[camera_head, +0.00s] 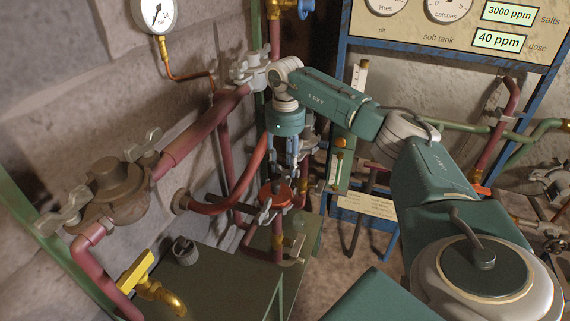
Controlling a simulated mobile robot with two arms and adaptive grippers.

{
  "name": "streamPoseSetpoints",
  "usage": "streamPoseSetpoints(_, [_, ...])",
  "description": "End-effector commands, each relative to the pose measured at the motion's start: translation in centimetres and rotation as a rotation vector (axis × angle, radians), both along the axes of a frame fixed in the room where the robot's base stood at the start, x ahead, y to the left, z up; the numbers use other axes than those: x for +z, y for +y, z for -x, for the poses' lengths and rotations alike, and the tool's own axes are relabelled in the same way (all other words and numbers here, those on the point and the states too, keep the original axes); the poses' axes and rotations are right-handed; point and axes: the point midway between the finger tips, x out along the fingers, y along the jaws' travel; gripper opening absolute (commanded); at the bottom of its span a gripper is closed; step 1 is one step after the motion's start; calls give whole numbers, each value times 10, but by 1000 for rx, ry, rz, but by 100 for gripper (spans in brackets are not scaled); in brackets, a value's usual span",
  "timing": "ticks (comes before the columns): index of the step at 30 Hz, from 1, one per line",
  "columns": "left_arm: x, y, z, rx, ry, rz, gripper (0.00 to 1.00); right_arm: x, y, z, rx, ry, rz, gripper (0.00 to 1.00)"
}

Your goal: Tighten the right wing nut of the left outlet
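A brown round flange (120,190) sits on the red pipe at the left wall. It has one grey wing nut (65,214) on its left and another wing nut (142,145) on its upper right. A second grey clamp with wing nuts (248,67) is on the pipe higher up. My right gripper (278,182) points down, just above or at an orange-red fitting (272,198) with dark arms on a vertical pipe. Its fingertips are small and partly hidden, so their opening and any contact are unclear. My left gripper is out of view.
A yellow tap (150,288) and green box tops (225,282) are at lower left. A pressure gauge (154,14) hangs on the wall. A blue-framed panel (455,40) stands behind my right arm. Red pipes crowd the gripper.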

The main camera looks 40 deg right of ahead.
Motion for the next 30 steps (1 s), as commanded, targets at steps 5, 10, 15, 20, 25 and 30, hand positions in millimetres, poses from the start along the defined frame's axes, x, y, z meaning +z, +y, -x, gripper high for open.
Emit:
streamPoseSetpoints(5, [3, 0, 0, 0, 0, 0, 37, -12, 0, 0, 0, 0, 0, 37])
streamPoseSetpoints(10, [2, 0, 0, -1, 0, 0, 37, -13, 0, 0, 0, -1, 0, 37])
streamPoseSetpoints(15, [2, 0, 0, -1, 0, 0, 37, -13, 0, 0, 0, 0, 0, 23])
streamPoseSetpoints(20, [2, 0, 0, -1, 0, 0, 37, -13, 0, 0, 0, -1, 0, 0])
streamPoseSetpoints(25, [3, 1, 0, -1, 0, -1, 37, -13, 0, 0, -3, -1, 0, 0])
streamPoseSetpoints(30, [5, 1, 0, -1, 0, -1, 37, -12, 0, 0, -36, -1, 0, 0])
